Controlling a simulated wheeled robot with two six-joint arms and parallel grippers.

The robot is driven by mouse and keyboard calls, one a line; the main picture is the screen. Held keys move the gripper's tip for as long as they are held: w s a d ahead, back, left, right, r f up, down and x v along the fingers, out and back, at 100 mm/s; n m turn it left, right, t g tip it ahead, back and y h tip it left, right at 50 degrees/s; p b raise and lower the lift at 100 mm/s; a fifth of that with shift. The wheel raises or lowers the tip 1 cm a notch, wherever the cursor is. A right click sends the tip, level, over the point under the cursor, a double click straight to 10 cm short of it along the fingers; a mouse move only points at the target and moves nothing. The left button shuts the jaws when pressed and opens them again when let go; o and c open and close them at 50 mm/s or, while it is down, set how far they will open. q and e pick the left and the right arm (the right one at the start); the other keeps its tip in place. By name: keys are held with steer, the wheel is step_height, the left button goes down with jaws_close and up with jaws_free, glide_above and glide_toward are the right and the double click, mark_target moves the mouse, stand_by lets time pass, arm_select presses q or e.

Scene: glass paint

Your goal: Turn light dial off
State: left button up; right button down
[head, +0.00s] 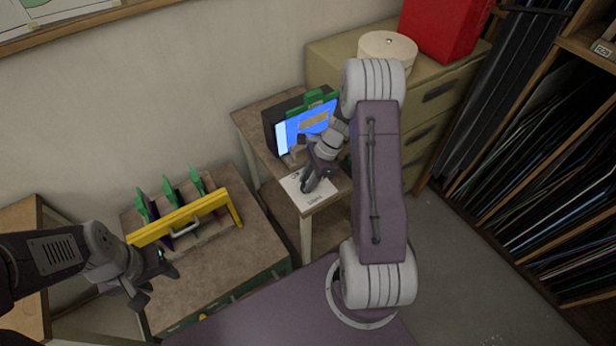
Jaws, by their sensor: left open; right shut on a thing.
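A white panel (318,197) with dark lettering lies on the small table in front of a lit blue screen (306,124). My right gripper (308,182) reaches down to this panel from the upper right and is shut at its surface. The light dial itself is hidden by the gripper, which appears closed around it. The screen is lit bright blue, with a tan piece and a green frame on it. My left gripper (156,282) is open and empty, above the low cabinet at the left.
The low cabinet (245,262) carries a rack with a yellow bar (180,218) and several green-topped pieces. A beige drawer cabinet (400,125) with a round pale box (387,46) and red box (443,28) stands behind. Shelves of sheets fill the right.

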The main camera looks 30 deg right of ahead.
steer(key=n, duration=0.1)
steer(key=n+g+p, duration=0.1)
steer(key=shift+w+r+n, duration=0.15)
steer(key=shift+n, duration=0.25)
steer(key=n+g+p, duration=0.1)
steer(key=n, duration=0.1)
steer(key=shift+n, duration=0.4)
steer(key=n+g, duration=0.1)
steer(key=n, duration=0.2)
steer(key=shift+w+h, duration=0.15)
steer(key=shift+h, duration=0.25)
steer(key=shift+a+n+g+h, duration=0.1)
steer(key=shift+n+g+h, duration=0.3)
steer(key=shift+n, duration=1.2)
steer(key=c, duration=1.1)
jaws_free()
